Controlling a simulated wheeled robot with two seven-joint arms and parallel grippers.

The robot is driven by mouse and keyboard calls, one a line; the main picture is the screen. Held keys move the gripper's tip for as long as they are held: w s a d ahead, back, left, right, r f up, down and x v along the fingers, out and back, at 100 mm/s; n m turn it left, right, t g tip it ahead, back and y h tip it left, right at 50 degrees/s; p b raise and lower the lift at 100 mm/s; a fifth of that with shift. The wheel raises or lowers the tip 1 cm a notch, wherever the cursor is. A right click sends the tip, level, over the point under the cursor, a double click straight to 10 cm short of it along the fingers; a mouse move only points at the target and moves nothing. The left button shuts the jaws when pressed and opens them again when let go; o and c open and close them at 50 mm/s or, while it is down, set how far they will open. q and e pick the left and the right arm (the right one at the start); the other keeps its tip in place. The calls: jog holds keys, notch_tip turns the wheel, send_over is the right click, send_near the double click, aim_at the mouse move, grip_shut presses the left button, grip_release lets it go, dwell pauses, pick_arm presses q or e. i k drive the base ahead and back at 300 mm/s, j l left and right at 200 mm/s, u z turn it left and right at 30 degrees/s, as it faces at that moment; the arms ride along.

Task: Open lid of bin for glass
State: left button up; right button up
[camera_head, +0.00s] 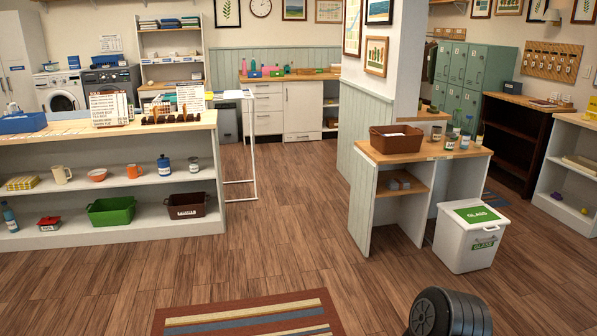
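The bin for glass (463,249) is a white box-shaped bin standing upright on the floor at right, beside the right end of a wooden-topped counter. Its white lid (499,221) carries a green and white panel reading GLASS. The lid lies flat and appears shut. A smaller green GLASS label is on the bin's front. The inside of the bin is hidden. Neither of my grippers is in view.
The counter (408,150) holds a brown basket (397,138) and several bottles. A striped rug (250,317) lies on the open wooden floor. A dark ribbed round shape (450,313) at the bottom edge is unclear. A shelf unit (110,180) stands left.

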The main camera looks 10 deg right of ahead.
aim_at(483, 216)
jog(key=i+l+z, duration=0.3)
jog(key=i, duration=0.25)
jog(key=i+z, duration=0.25)
jog(key=i, duration=0.25)
jog(key=i+z, duration=0.3)
jog(key=i, duration=0.25)
jog(key=i+j+z, duration=0.3)
jog(key=i, duration=0.25)
jog(key=i+j+z, duration=0.25)
jog(key=i, duration=0.25)
jog(key=i+l+z, duration=0.25)
jog(key=i, duration=1.1)
jog(key=i+z, duration=0.25)
jog(key=i, duration=1.1)
